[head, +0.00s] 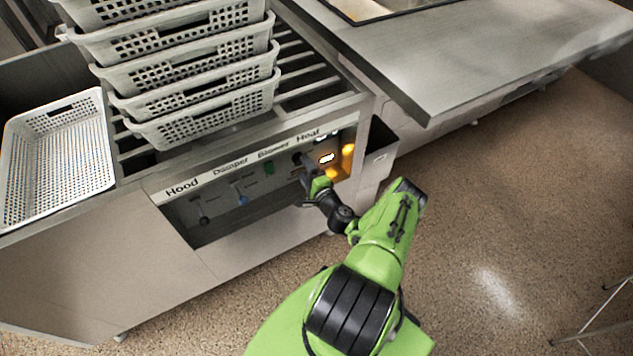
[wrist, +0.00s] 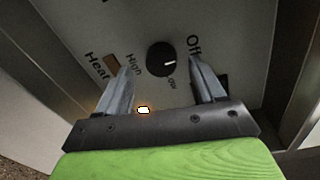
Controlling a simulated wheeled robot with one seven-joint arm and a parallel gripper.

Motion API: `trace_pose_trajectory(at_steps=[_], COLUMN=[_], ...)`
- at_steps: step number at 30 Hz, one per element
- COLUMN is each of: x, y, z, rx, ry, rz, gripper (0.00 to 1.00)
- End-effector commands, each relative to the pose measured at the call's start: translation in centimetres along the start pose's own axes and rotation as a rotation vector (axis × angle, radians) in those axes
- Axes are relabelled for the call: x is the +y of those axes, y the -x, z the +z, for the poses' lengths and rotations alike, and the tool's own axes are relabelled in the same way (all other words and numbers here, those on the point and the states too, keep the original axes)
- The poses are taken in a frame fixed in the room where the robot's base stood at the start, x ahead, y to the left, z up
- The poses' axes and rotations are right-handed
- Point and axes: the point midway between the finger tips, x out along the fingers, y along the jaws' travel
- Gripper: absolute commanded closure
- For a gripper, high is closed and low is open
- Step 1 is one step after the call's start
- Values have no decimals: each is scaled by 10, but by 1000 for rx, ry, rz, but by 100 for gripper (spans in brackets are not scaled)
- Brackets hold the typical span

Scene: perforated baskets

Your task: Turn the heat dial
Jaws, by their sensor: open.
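The heat dial (wrist: 161,58) is a round black knob with a white pointer mark, on a pale panel in the wrist view. "High" is printed to its left and "Off" to its right; the pointer faces right, towards the "Off" side. My gripper (wrist: 166,70) is open, with one finger on each side of the dial in the picture. I cannot tell whether the fingers touch it. In the head view my gripper (head: 307,172) reaches into the recessed control panel (head: 262,187) under the "Heat" label and mostly hides the dial.
Lit orange lamps (head: 348,150) glow at the panel's right end. The Damper lever (head: 241,197) and Hood lever (head: 201,212) stand left of my gripper. Stacked perforated baskets (head: 205,102) and a single basket (head: 58,150) sit above. Open floor (head: 500,220) lies to the right.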

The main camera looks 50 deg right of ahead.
Motion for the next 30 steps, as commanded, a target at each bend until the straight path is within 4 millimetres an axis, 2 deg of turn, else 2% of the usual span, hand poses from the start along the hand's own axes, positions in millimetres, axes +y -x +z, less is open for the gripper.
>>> trace_pose_trajectory(at_steps=[1, 6, 9, 13, 18, 30], x=[-4, -5, -5, -3, -2, -1], y=[15, 65, 91, 116, 128, 127], z=[0, -1, -1, -1, 0, 0], rx=[5, 9, 7, 5, 0, 0], ry=[-7, -8, -5, -2, 1, 1], rz=[5, 3, 2, 1, 0, 1], gripper=[31, 31, 31, 31, 31, 31])
